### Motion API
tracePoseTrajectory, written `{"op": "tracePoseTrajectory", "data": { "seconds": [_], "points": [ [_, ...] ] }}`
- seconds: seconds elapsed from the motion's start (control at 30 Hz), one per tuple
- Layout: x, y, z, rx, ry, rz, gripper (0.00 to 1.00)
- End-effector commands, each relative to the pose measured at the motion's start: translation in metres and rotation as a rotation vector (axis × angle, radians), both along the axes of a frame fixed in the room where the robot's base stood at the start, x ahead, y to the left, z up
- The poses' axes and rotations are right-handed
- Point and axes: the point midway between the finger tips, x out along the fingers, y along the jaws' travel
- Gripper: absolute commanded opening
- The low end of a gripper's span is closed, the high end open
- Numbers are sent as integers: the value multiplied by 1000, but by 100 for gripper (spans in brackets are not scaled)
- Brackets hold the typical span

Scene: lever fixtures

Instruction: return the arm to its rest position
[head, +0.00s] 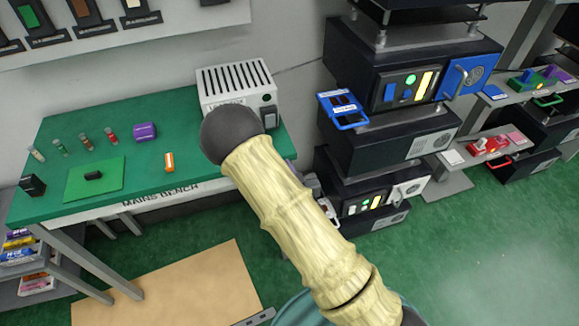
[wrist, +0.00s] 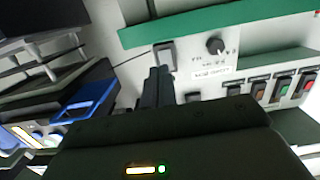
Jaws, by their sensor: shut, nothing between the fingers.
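My arm, with a pale yellow sleeve (head: 300,220) and a dark rounded joint, crosses the middle of the head view. My gripper is hidden in that view. In the wrist view my gripper (wrist: 158,76) shows as two dark fingers held together, with nothing between them. They point toward a white panel with a dark rocker switch (wrist: 165,54) and a round black knob (wrist: 215,45). The fingertips appear just below the switch in the picture; I cannot tell the gap.
A vented white box (head: 237,86) stands on the green-topped bench (head: 75,122), close to my arm in the picture. Dark equipment stacks (head: 385,140) with a blue tray (head: 343,110) stand to the right. Green floor (head: 480,250) is open at the lower right.

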Motion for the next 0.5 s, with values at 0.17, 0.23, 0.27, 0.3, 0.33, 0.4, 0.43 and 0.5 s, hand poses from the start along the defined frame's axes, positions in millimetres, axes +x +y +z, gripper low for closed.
{"op": "tracePoseTrajectory", "data": {
  "seconds": [0.17, 0.23, 0.27, 0.3, 0.33, 0.4, 0.43, 0.5],
  "points": [
    [-7, -2, 1, 0, 1, -1, 0],
    [-7, -4, 0, 0, 0, -4, 0],
    [-7, -5, -1, 0, 0, -6, 0],
    [-6, -6, -1, 0, 0, -8, 0],
    [-6, -6, -1, 0, 0, -9, 0],
    [-6, -7, -1, 0, 0, -10, 0],
    [-6, -7, -1, 0, 0, -10, 0],
    [-6, -7, -1, 0, 0, -10, 0]
  ]
}}
